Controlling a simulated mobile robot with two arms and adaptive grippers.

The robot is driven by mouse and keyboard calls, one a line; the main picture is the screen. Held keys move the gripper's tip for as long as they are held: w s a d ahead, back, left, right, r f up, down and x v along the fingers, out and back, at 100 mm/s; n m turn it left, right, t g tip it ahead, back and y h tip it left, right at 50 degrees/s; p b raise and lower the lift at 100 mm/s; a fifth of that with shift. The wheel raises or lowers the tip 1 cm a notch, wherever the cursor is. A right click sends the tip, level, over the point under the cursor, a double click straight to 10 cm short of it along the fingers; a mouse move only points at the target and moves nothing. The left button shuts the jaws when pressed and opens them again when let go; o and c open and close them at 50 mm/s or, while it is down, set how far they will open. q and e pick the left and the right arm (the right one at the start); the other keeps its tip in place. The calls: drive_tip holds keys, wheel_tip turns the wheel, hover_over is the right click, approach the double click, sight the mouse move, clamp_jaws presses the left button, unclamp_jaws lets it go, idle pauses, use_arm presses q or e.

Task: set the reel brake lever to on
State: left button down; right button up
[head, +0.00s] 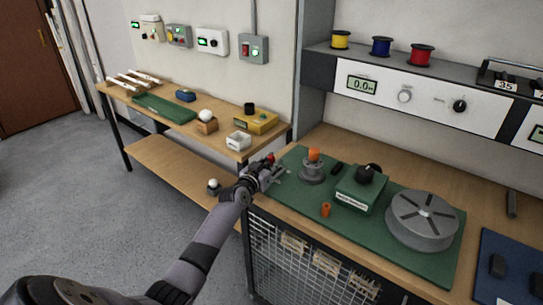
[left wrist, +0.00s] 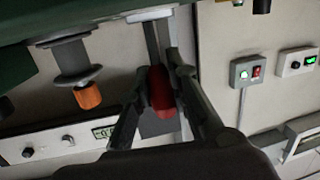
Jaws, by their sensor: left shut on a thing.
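The brake lever has a red handle (left wrist: 160,92) on a grey bar in the left wrist view; a bit of its red (head: 270,157) shows in the head view at the green mat's left edge. My left gripper (head: 265,172) is shut on the red handle, with a finger on each side of it in the left wrist view (left wrist: 163,100). The lever's base is mostly hidden by the gripper, and its setting cannot be read. A grey spool post with an orange top (head: 313,157) stands just right of the gripper. My right gripper is not in view.
The green mat (head: 285,196) also holds a green box with a black knob (head: 360,190), a small orange piece (head: 326,209) and a large grey slotted disc (head: 422,218). A wooden bench (head: 165,158) stands to the left. Colored spools sit on the shelf above.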

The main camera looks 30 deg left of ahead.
use_arm(q)
drive_tip(key=w+g+p, duration=0.1)
drive_tip(key=p, duration=0.2)
drive_tip(key=r+g+p, duration=0.1)
drive_tip(key=g+p, duration=0.1)
drive_tip(key=p, duration=0.1)
drive_tip(key=w+g+p, duration=0.1)
drive_tip(key=p, duration=0.2)
drive_tip(key=shift+w+d+r+m+g, duration=0.1)
drive_tip(key=shift+w+r+m+g, duration=0.05)
drive_tip(key=shift+w+m+g, duration=0.15)
drive_tip(key=shift+w+g, duration=0.25)
drive_tip(key=shift+g, duration=0.25)
drive_tip(key=shift+w+f+g, duration=0.45)
drive_tip(key=shift+f+g, duration=0.05)
drive_tip(key=shift+g, duration=0.3)
drive_tip(key=shift+w+f+g+b, duration=0.2)
drive_tip(key=shift+w+g+b, duration=0.05)
drive_tip(key=shift+g+b, duration=0.3)
drive_tip(key=shift+w+d+f+m+g+b, duration=0.1)
drive_tip(key=shift+w+m+g+b, duration=0.25)
drive_tip(key=shift+g+b, duration=0.35)
drive_tip(key=c, duration=1.5)
unclamp_jaws()
drive_tip(key=shift+w, duration=0.1)
